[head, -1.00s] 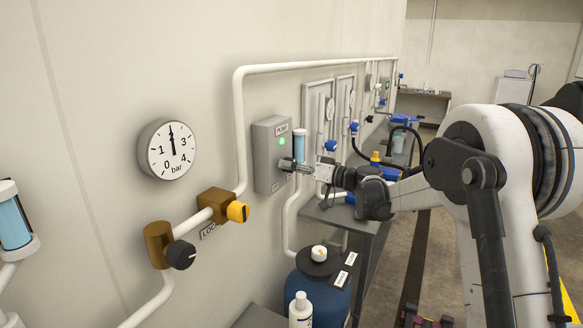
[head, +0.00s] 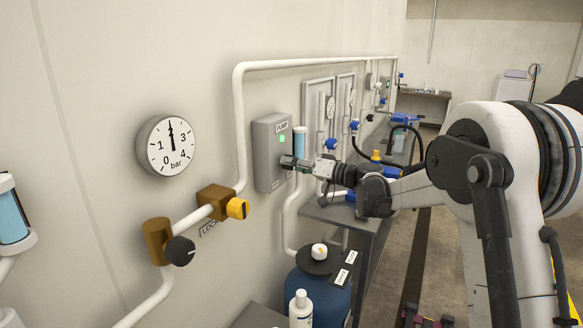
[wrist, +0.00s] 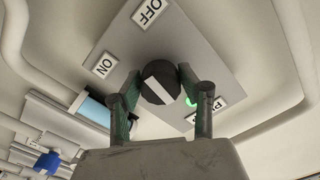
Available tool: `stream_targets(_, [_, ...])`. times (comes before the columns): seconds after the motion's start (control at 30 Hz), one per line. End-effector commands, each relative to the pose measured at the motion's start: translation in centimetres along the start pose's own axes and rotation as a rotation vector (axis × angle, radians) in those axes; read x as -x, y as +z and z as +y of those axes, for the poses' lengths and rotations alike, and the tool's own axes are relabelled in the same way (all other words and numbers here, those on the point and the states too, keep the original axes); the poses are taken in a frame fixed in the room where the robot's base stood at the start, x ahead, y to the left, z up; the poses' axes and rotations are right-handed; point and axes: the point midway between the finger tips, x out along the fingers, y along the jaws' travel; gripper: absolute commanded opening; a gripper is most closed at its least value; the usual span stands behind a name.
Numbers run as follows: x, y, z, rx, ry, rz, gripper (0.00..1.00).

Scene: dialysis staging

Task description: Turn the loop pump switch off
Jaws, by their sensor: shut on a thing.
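The grey pump switch box (head: 266,140) is on the wall, with a lit green lamp (head: 282,140) under its PUMP label. In the wrist view, the round black switch knob (wrist: 160,82) sits between the two fingers of my gripper (wrist: 158,95), which is shut on it. The knob's white line slants from upper left to lower right, roughly toward the ON label (wrist: 104,65). The OFF label (wrist: 150,12) is at the top. The green lamp (wrist: 190,101) glows beside the right finger. In the head view, my gripper (head: 287,162) hides the knob.
A pressure gauge (head: 168,146) and a brass valve with a yellow knob (head: 237,209) are on the wall to the left. A white pipe (head: 238,110) runs around the box. A blue tank (head: 318,290) stands below, with a white bottle (head: 300,310) beside it.

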Motion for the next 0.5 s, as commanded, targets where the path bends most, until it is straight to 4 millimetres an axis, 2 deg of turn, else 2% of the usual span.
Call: stream_targets(0.5, [0.02,0.13,-0.03,-0.475,0.0,0.0,0.11])
